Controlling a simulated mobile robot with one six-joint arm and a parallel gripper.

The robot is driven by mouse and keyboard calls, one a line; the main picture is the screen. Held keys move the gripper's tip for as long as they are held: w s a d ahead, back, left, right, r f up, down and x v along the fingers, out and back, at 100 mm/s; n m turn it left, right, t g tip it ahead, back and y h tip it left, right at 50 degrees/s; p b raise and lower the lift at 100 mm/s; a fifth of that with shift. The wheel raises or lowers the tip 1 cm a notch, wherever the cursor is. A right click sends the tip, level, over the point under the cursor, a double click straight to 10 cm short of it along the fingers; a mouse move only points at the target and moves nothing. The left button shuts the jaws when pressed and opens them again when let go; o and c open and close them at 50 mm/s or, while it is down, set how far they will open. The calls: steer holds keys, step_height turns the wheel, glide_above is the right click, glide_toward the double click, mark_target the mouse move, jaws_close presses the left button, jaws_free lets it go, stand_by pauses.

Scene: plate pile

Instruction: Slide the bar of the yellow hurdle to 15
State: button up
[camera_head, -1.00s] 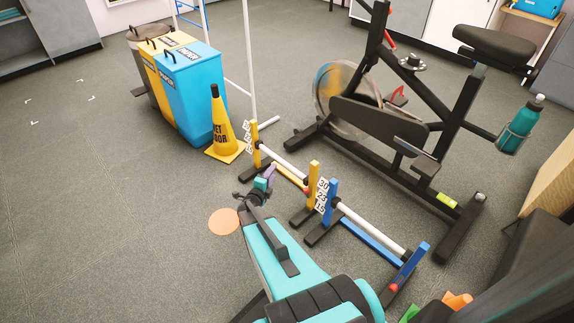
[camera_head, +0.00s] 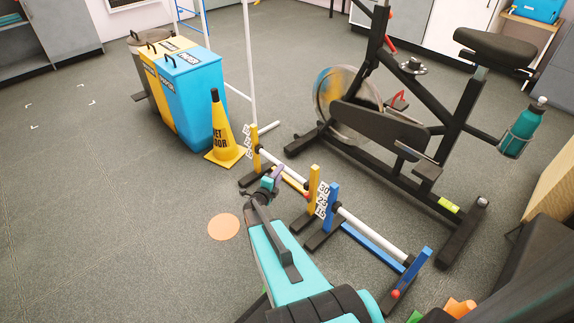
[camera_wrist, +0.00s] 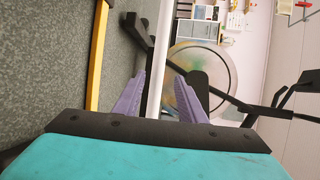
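The yellow hurdle has a far post (camera_head: 255,148), a near post (camera_head: 313,184) and a white bar (camera_head: 287,168) between them. The bar sits above the yellow base rail (camera_head: 294,183), below the post tops. A number plate (camera_head: 248,141) stands by the far post; its digits are too small to read. My gripper (camera_head: 276,172) is at the bar's near side, between the posts. In the wrist view, its purple fingers (camera_wrist: 160,98) are apart, with the white bar (camera_wrist: 159,60) running between them and gaps on both sides. The yellow rail (camera_wrist: 97,55) shows left.
A blue hurdle (camera_head: 331,205) with a plate reading 30, 23, 15 (camera_head: 322,200) stands close on the right. An exercise bike (camera_head: 385,130) is behind. A yellow cone (camera_head: 224,130) and bins (camera_head: 190,95) stand at the back left. Floor left of the orange disc (camera_head: 224,227) is clear.

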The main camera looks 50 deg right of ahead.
steer(key=b+x, duration=0.2)
steer(key=x, duration=0.8)
steer(key=shift+b, duration=0.3)
steer(key=shift+w, duration=0.1)
jaws_close()
